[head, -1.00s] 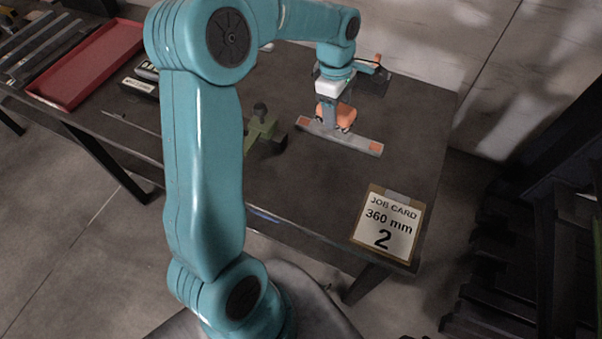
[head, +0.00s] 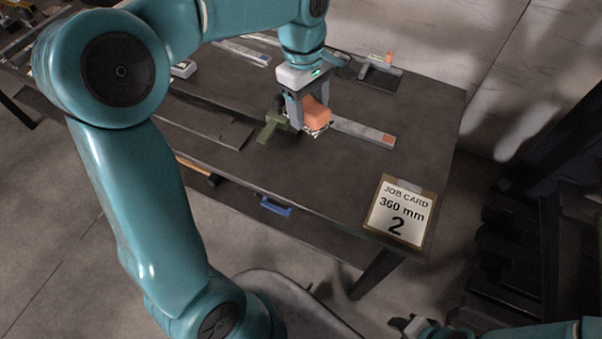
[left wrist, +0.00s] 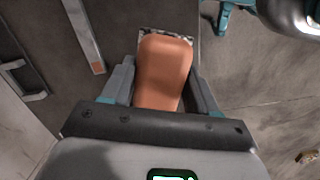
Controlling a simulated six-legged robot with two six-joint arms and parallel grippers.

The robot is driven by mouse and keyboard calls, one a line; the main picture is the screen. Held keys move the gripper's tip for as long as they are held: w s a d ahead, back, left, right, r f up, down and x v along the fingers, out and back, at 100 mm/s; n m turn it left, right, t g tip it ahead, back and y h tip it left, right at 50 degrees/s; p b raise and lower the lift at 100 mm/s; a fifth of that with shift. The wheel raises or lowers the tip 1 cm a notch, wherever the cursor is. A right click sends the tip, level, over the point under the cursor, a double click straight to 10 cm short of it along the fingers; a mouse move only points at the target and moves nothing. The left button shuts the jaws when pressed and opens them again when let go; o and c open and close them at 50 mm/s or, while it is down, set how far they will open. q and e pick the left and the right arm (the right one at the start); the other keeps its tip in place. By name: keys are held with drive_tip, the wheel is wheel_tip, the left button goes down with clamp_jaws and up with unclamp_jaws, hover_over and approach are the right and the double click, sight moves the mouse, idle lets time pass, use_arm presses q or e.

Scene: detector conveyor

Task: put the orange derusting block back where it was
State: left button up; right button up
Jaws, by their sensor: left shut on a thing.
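My left gripper (head: 312,128) is shut on the orange block (head: 317,112), which has a pale, rough lower edge. It appears to be held above the bench, beside the green clamp-like fixture (head: 272,126) and in front of the grey bar (head: 362,131). The gripper and block hide part of the bar. In the left wrist view the block (left wrist: 164,70) sits between both fingers (left wrist: 160,88), and the bar (left wrist: 84,35) lies to its left. My right gripper (head: 413,326) is low at the bottom edge; its jaws are unclear.
The dark bench (head: 330,180) is clear at front right, apart from the job card (head: 399,212) reading 360 mm, 2, at its corner. A black stand (head: 380,74) with a small orange piece stands at back right. A blue handle (head: 275,207) shows at the front edge.

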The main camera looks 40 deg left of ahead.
use_arm(q)
drive_tip(key=shift+s+d+r, duration=0.15)
drive_tip(key=shift+d+r, duration=0.7)
drive_tip(key=shift+r, duration=0.05)
hover_over(315, 173)
drive_tip(key=shift+m, duration=0.3)
drive_tip(key=f, duration=1.5)
drive_tip(key=shift+a+b, duration=0.25)
drive_tip(key=shift+b, duration=0.1)
wheel_tip(315, 173, down, 4)
drive_tip(key=shift+f, duration=0.5)
drive_tip(key=shift+r, duration=0.1)
drive_tip(key=shift+f, duration=0.2)
drive_tip(key=o, duration=1)
